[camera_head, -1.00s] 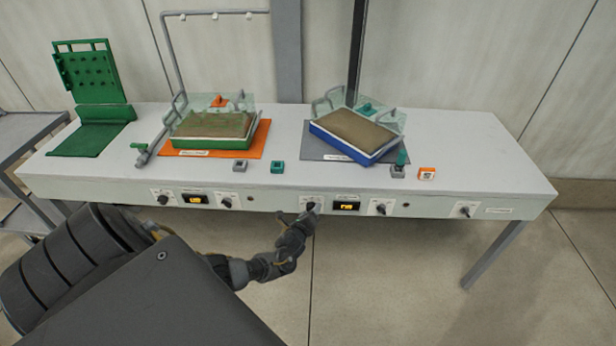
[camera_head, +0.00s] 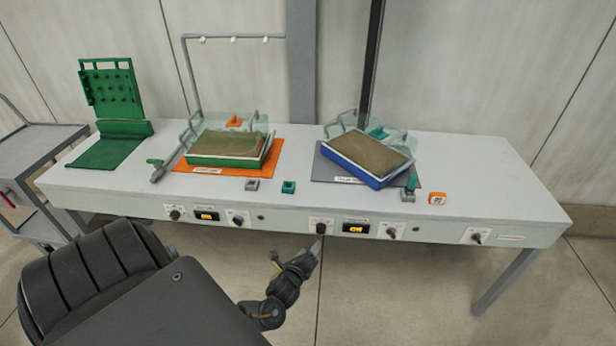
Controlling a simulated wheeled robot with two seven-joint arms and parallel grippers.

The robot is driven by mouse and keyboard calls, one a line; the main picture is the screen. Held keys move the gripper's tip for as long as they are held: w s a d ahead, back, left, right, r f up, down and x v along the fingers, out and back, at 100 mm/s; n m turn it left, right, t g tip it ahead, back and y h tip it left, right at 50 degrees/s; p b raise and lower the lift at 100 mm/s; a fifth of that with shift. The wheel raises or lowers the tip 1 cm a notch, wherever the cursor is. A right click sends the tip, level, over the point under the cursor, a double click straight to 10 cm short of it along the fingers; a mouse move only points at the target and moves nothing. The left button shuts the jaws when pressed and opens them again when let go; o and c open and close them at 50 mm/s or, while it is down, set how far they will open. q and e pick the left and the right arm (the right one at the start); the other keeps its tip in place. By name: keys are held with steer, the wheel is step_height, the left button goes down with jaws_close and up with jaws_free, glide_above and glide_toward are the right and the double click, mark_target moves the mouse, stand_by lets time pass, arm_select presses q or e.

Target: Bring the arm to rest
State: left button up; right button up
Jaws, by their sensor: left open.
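My left arm comes in from the lower left. Its gripper (camera_head: 316,250) is in front of the bench's front panel, just below the left knob (camera_head: 321,227) of the middle control group. The gripper looks small and partly hidden by its own wrist, and nothing shows in its jaws. It appears apart from the knob. My right gripper is not in view.
The white bench (camera_head: 480,190) carries a green-rimmed tray (camera_head: 222,161) on an orange mat (camera_head: 265,165) and a tilted blue tray (camera_head: 352,170) on a grey mat (camera_head: 325,168). A green pegboard stand (camera_head: 112,95) and a grey cart (camera_head: 40,150) are at left. Floor in front is clear.

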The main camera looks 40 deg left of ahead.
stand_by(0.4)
arm_select(q)
steer(key=s+d+f+n+g+h, duration=0.1)
steer(key=s+f+n+g, duration=0.2)
steer(key=s+f+n, duration=0.55)
steer(key=s+d+f+n+g+h, duration=0.1)
steer(key=s+f+n+g, duration=0.3)
steer(key=f, duration=0.7)
steer(key=s+d+f+n+g+h, duration=0.1)
steer(key=s+d+f, duration=0.3)
steer(key=s, duration=0.6)
steer(key=s+d+f+n+g+h, duration=0.1)
steer(key=s+d+f+n+g, duration=0.2)
steer(key=s, duration=0.7)
steer(key=s+d+f+n+g+h, duration=0.1)
steer(key=s+d+f+n, duration=0.2)
steer(key=s, duration=0.7)
step_height(320, 180, down, 2)
steer(key=shift+d+f+g, duration=0.2)
steer(key=shift+d+g, duration=0.2)
steer(key=shift+d, duration=0.8)
steer(key=shift+n, duration=0.25)
steer(key=shift+c, duration=0.5)
